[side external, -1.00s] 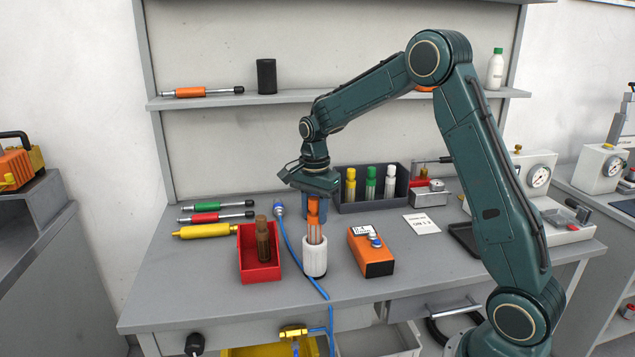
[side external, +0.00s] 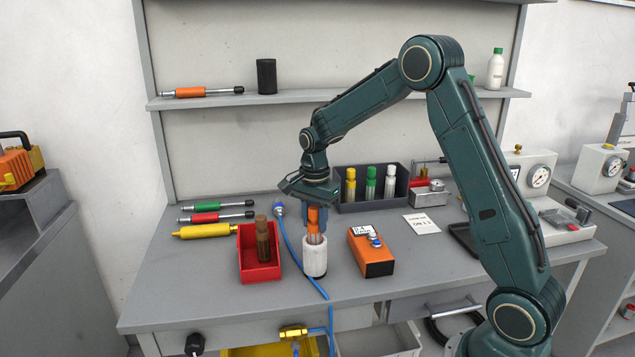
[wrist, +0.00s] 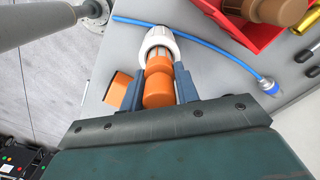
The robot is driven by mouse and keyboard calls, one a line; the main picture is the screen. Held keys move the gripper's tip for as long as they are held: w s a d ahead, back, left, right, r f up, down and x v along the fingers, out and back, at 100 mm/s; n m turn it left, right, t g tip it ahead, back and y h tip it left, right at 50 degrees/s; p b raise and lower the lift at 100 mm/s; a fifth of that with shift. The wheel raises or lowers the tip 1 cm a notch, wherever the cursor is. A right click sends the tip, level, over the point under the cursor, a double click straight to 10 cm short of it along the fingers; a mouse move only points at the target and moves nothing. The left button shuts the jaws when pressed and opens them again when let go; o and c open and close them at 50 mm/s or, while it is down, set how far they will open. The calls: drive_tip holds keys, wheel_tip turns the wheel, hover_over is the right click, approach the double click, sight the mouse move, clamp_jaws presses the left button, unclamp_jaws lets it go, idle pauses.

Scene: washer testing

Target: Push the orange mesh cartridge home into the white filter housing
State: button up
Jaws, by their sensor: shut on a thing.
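The orange mesh cartridge (side external: 313,219) stands upright in the mouth of the white filter housing (side external: 314,262). Its orange top and part of its mesh body show above the rim, and the lower part is hidden inside. The housing stands on the grey bench. My gripper (side external: 314,211) points down over the housing, with its blue fingers at the cartridge's top. In the wrist view the fingers lie on both sides of the orange cartridge (wrist: 159,85) and are shut on it. The white housing (wrist: 158,40) shows just beyond it.
A red bin (side external: 262,272) with a brown cartridge (side external: 262,240) stands left of the housing. An orange meter box (side external: 371,254) is to the right. A blue hose (side external: 297,262) runs close by the housing's left side. A dark tray of bottles (side external: 346,204) stands behind.

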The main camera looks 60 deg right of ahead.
sight(316, 223)
drive_tip(key=shift+f, duration=1.5)
drive_tip(key=o, duration=1.1)
drive_tip(key=shift+f, duration=0.15)
drive_tip(key=shift+s, duration=0.1)
wheel_tip(316, 223, up, 14)
drive_tip(key=shift+r, duration=0.1)
idle(0.4)
